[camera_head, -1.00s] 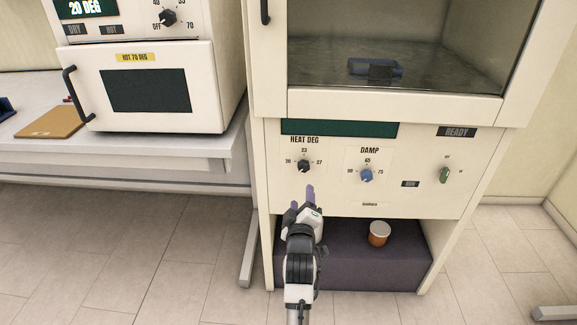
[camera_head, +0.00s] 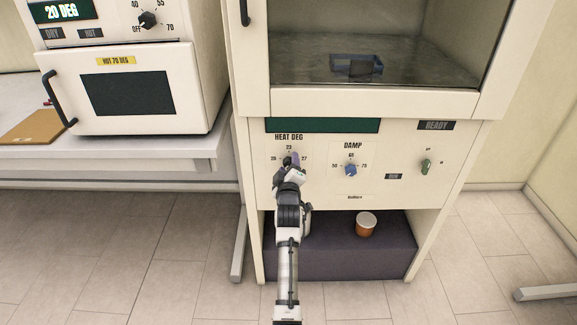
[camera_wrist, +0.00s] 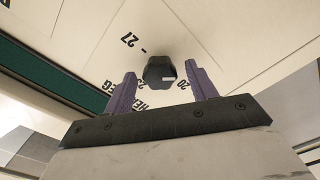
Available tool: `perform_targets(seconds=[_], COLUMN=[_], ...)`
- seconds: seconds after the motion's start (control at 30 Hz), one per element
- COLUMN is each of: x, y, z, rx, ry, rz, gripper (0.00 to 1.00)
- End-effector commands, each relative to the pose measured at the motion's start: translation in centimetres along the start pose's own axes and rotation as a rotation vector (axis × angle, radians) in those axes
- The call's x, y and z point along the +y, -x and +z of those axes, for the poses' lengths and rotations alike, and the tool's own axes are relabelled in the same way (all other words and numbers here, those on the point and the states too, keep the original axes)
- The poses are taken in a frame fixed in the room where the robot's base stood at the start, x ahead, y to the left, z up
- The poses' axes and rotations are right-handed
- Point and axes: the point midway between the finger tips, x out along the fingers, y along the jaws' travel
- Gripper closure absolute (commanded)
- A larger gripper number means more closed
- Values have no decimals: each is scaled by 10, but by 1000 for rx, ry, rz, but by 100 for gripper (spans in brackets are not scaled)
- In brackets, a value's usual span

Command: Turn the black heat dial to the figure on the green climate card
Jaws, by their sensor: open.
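The black heat dial (camera_head: 287,161) is on the cabinet's cream front panel under HEAT DEG, mostly hidden by my gripper in the head view. In the wrist view the dial (camera_wrist: 160,70) lies between and slightly beyond the fingertips. It has a small white mark, with figures 27 and 20 printed around it; I cannot tell its exact setting. My gripper (camera_wrist: 158,72) is open, one purple finger on each side of the dial. I cannot tell whether either touches it. My gripper (camera_head: 293,158) also shows in the head view. I see no green climate card.
A blank dark green display (camera_head: 322,125) is above. A white oven (camera_head: 125,90) stands at left.

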Motion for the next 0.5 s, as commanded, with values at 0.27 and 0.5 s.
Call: perform_targets(seconds=[0.27,0.5], x=[0,0], y=[-1,-1], z=[0,0], rx=[-1,-1], ry=[0,0], rz=[-1,-1], gripper=[46,77])
